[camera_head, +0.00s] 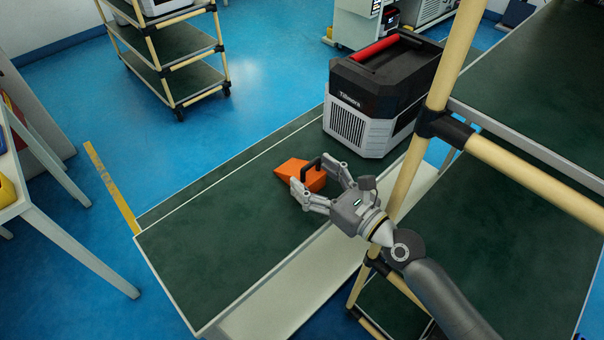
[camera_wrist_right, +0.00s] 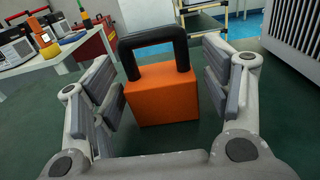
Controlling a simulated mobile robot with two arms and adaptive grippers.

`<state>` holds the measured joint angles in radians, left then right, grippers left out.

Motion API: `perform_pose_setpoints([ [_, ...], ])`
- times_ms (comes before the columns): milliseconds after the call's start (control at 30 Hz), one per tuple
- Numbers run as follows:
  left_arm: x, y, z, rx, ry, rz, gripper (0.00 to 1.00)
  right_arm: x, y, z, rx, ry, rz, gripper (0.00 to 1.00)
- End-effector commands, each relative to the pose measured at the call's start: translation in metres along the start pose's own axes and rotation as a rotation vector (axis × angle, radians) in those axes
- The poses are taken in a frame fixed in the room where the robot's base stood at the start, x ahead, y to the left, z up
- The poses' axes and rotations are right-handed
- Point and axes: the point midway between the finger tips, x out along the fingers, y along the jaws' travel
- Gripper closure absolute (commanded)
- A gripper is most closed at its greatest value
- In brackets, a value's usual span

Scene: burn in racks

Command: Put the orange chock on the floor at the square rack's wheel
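The orange chock (camera_head: 291,169) is a wedge with a black handle, sitting on a green-topped bench (camera_head: 215,245). In the right wrist view the chock (camera_wrist_right: 160,97) stands ahead with its handle up. My right gripper (camera_head: 312,174) is at the chock, its fingers spread to either side of the handle. In the wrist view the right gripper (camera_wrist_right: 160,78) shows clear gaps between its pads and the chock. A rack with cream posts (camera_head: 165,85) stands on the blue floor at the back left, with black wheels (camera_head: 179,113). I cannot tell whether it is the square rack. My left gripper is out of view.
A grey and black machine with a red handle (camera_head: 368,105) stands behind the chock. A cream-framed rack (camera_head: 520,175) rises close to my right arm. A white table (camera_head: 55,215) is at the left. Open blue floor (camera_head: 135,150) lies between table, bench and back rack.

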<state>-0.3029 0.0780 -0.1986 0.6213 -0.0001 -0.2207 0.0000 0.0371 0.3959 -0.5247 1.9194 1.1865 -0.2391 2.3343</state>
Motion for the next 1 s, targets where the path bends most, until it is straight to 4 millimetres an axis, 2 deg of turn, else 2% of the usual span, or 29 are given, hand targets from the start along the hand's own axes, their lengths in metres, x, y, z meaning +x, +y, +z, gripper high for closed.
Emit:
perform_pose_setpoints([
  [33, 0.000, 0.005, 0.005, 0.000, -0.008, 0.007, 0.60, 0.000, 0.000, 0.000, 0.000, 0.000, 0.000, 0.41],
  [133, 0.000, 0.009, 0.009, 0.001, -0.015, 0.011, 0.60, 0.000, 0.000, 0.000, 0.000, 0.000, 0.000, 0.54],
  [367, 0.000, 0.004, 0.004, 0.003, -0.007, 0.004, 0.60, 0.000, 0.000, 0.001, 0.000, -0.002, 0.000, 0.83],
  [567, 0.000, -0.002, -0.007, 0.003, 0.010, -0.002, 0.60, 0.000, 0.000, 0.001, 0.000, -0.002, -0.001, 0.84],
  [733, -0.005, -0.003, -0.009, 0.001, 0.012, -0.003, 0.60, 0.000, 0.000, 0.008, 0.001, -0.003, 0.000, 0.84],
  [867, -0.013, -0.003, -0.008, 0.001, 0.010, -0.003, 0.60, 0.000, 0.000, 0.020, 0.001, -0.004, -0.001, 0.84],
  [1000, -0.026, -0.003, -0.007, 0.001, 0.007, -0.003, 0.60, -0.001, 0.003, 0.041, 0.003, -0.005, 0.000, 0.84],
])
